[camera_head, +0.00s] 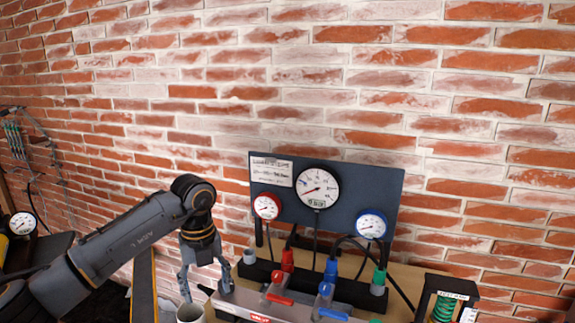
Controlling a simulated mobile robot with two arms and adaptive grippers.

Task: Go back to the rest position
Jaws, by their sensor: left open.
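My left gripper (207,291) hangs from my grey arm, which comes in from the left. Its fingers point down and are spread apart, with nothing visibly held between them. It is at the left end of a test bench in front of a dark gauge panel (346,190). My right gripper is not in view.
A light cup (190,314) is below the gripper, cut by the bottom edge. The panel carries a large white gauge (317,189), a red gauge (267,206) and a blue gauge (371,224). Red valves (277,289) and blue valves (326,300) stand right of the gripper. A brick wall (300,80) closes the back.

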